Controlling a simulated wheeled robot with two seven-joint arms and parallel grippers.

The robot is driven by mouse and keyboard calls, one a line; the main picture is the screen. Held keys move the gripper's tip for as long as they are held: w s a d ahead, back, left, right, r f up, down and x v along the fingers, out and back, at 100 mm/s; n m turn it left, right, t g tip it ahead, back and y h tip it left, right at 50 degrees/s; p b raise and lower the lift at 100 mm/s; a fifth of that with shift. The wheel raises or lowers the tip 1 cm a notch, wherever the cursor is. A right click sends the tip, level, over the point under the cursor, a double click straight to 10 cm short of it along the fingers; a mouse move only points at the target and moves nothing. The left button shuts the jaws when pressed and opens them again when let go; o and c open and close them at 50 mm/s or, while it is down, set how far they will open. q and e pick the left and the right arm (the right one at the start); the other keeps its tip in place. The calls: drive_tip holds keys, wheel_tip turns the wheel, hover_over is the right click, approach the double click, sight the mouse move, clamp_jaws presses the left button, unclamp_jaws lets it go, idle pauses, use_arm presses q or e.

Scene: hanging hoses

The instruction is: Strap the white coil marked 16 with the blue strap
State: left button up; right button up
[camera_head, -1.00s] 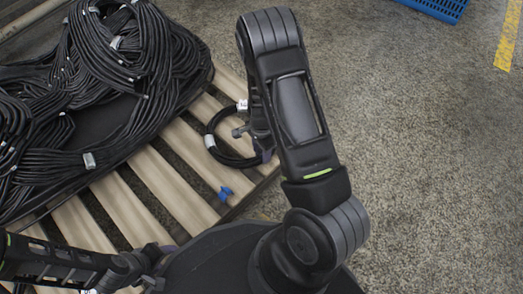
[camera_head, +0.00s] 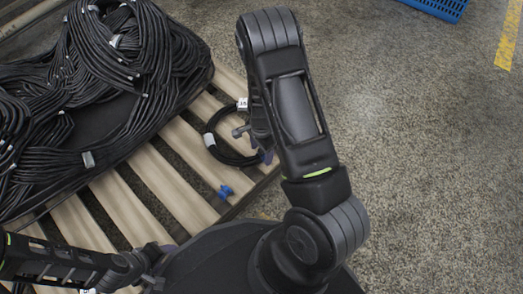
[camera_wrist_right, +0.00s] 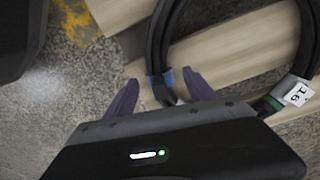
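A black coil (camera_head: 213,128) lies on the pallet slats in the head view. It also shows in the right wrist view (camera_wrist_right: 158,40), with a white tag reading 16 (camera_wrist_right: 298,94); the coil looks black, not white. My right gripper (camera_wrist_right: 161,77) is open, its purple fingers on either side of the coil's lower left part. A blue band (camera_wrist_right: 167,78) shows on the coil between the fingers; whether it is closed around the coil is unclear. A separate blue piece (camera_head: 225,191) lies on a slat. My left gripper (camera_head: 150,262) is low in the head view, its fingers unclear.
A large heap of black hoses (camera_head: 110,60) with white tags covers the left of the wooden pallet (camera_head: 155,180). A blue crate (camera_head: 440,6) stands on the floor at the top right. The speckled floor (camera_head: 430,170) on the right is clear.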

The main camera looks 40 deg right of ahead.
idle(0.3)
use_arm(q)
drive_tip(key=shift+w+a+r, duration=0.1)
drive_tip(key=shift+w+r, duration=0.1)
drive_tip(key=shift+r, duration=0.1)
use_arm(e)
drive_tip(key=shift+r, duration=0.2)
use_arm(q)
drive_tip(key=r+p, duration=0.1)
drive_tip(key=p, duration=0.1)
drive_tip(key=r+p, duration=0.2)
drive_tip(key=shift+s+r, duration=0.25)
drive_tip(key=shift+s, duration=0.15)
use_arm(e)
wheel_tip(320, 180, up, 8)
drive_tip(key=shift+f, duration=0.25)
